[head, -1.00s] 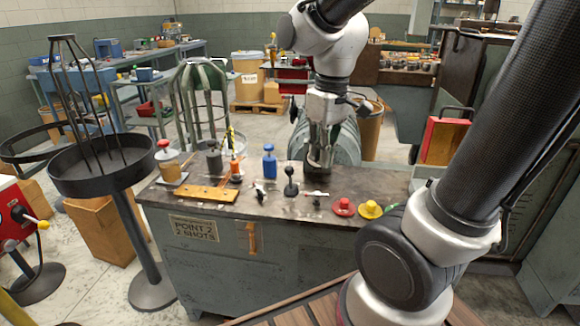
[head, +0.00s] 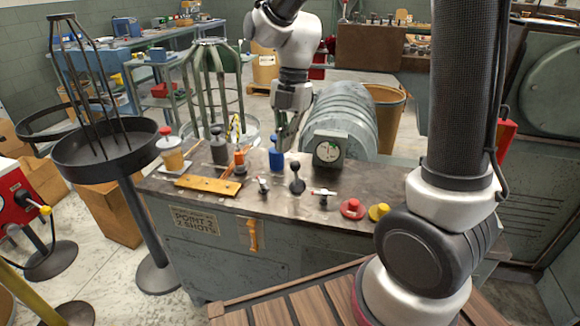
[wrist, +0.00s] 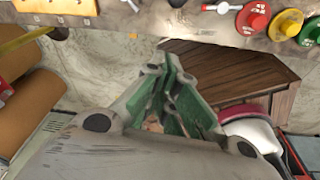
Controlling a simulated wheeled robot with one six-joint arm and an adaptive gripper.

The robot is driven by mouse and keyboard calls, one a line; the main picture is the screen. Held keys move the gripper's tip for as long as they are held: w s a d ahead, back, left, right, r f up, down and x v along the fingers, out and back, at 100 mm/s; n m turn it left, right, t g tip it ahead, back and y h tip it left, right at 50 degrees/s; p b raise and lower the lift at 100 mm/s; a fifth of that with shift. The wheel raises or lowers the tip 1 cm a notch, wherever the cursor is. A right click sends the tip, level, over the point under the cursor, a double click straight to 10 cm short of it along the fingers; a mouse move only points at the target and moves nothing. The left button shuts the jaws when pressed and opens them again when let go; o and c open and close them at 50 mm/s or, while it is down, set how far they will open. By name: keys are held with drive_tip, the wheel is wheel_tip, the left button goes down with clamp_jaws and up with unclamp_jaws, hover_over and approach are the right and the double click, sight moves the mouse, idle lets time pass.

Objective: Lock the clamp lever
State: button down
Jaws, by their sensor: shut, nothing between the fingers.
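Small levers stand along the bench's front edge. One is a metal lever with a red tip (head: 322,193), lying nearly flat; a red-ended metal lever also shows at the top of the wrist view (wrist: 222,7). To its left are an upright black-knobbed lever (head: 297,180) and a small metal fitting (head: 262,186). I cannot tell for sure which is the clamp lever. My gripper (head: 286,142) points down behind the blue bottle, apart from the levers. In the wrist view, its green-padded fingers (wrist: 165,85) are shut and empty.
The blue bottle (head: 276,155) and a dial gauge (head: 329,149) stand near my gripper. A brass plate (head: 208,186) lies at the left. A red knob (head: 352,208) and a yellow knob (head: 378,212) are at the right. A large grey drum (head: 335,105) is behind the bench.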

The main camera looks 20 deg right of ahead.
idle(0.3)
hover_over(296, 174)
drive_tip(key=s+a, duration=0.3)
drive_tip(key=s, duration=0.1)
wheel_tip(296, 174, down, 9)
drive_tip(key=shift+w+a, duration=0.15)
drive_tip(key=shift+w, duration=0.1)
drive_tip(key=shift+w, duration=0.1)
